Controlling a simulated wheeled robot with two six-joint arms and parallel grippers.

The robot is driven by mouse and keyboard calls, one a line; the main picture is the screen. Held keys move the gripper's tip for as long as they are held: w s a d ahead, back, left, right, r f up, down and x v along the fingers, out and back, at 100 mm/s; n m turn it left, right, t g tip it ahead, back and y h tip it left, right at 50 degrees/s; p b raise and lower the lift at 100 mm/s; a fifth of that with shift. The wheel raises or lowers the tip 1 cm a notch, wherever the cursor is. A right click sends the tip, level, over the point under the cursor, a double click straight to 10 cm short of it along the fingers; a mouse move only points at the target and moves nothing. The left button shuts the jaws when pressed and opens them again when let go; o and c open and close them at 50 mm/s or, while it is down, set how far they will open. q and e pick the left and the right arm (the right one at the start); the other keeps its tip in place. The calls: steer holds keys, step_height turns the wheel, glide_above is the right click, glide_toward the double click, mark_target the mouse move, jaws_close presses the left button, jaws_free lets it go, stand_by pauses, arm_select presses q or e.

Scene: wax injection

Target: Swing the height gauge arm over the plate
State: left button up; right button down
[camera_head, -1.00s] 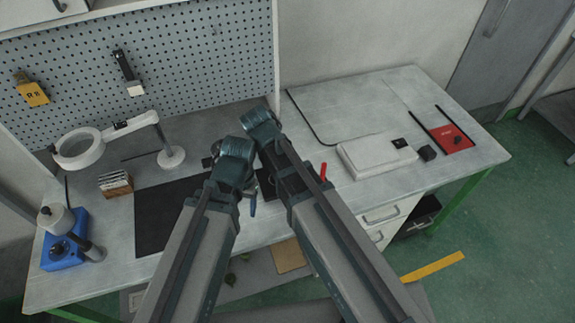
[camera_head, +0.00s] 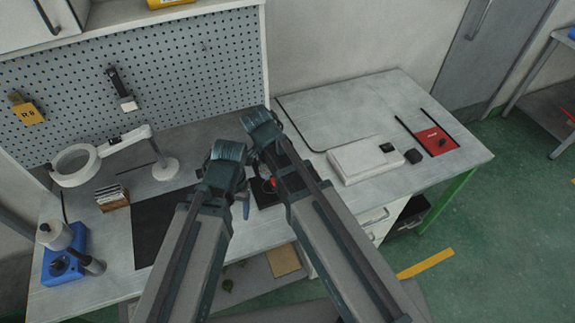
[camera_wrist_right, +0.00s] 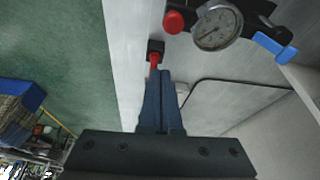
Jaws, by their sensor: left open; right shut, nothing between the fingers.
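The height gauge shows in the right wrist view as a round dial (camera_wrist_right: 217,25) on a black arm (camera_wrist_right: 258,12), with a red knob (camera_wrist_right: 173,21) beside it. A red-stemmed part with a black block (camera_wrist_right: 155,46) lies just beyond my right gripper (camera_wrist_right: 160,78), which is shut and empty. Its tips overlap the red stem in view; I cannot tell whether they touch. In the head view a red spot (camera_head: 272,183) shows between my arms over a dark plate-like surface (camera_head: 264,198). My left gripper (camera_head: 246,205) is open, pointing down beside it; its fingers are mostly hidden.
A black mat (camera_head: 155,232) lies left on the bench. A ring lamp (camera_head: 75,166), a blue device (camera_head: 62,262) and a small block rack (camera_head: 113,197) stand farther left. A white box (camera_head: 362,160) and red pad (camera_head: 434,140) lie right.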

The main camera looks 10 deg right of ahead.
steer(key=p+v, duration=0.4)
steer(key=v, duration=0.2)
steer(key=shift+w+p, duration=0.25)
steer(key=shift+p, duration=0.1)
steer(key=shift+a+r, duration=0.15)
